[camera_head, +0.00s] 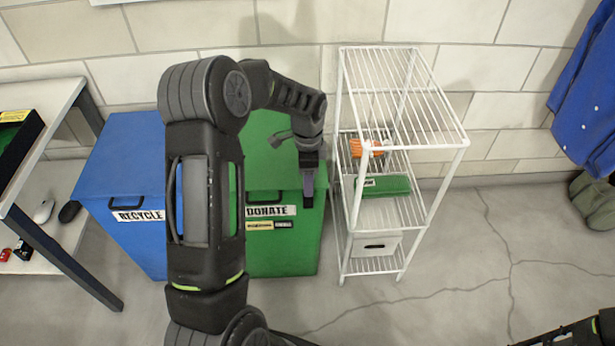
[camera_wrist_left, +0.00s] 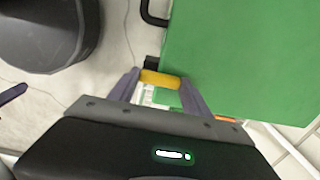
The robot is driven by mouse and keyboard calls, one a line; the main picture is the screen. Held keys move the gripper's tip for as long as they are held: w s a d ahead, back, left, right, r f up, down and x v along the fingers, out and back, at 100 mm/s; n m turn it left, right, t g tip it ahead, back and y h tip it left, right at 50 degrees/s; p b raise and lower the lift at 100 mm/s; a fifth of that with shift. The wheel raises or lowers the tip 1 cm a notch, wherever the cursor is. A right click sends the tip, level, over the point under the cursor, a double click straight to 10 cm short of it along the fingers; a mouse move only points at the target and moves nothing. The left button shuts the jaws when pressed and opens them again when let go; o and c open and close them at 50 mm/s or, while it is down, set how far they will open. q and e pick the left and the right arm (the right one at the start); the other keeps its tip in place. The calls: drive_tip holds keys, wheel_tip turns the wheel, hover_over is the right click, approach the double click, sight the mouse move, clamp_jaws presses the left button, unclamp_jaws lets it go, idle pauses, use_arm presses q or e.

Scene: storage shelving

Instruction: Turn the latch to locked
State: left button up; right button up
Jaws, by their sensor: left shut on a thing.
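My left gripper (camera_head: 308,198) points down at the right side of the green DONATE bin (camera_head: 285,262). In the left wrist view its two fingers are closed on a short yellow bar (camera_wrist_left: 160,79), which looks like the latch handle. The bar sits by the edge of the green lid (camera_wrist_left: 240,50), with a small black part (camera_wrist_left: 152,62) beside it. In the head view the latch is hidden by the gripper. I cannot read the latch's locked or unlocked marking. My right gripper is not clearly visible.
A white wire shelf (camera_head: 355,250) stands close to the right of the green bin, holding an orange item (camera_head: 372,148), a green case (camera_head: 385,187) and a white box (camera_head: 376,245). The blue RECYCLE bin (camera_head: 125,165) is left, beside a table (camera_head: 50,95).

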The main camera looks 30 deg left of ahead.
use_arm(q)
drive_tip(key=o, duration=1.4)
drive_tip(key=shift+c, duration=0.2)
drive_tip(key=shift+r, duration=0.15)
wheel_tip(320, 180, up, 8)
drive_tip(key=shift+f+p, duration=0.2)
drive_tip(key=shift+p, duration=0.1)
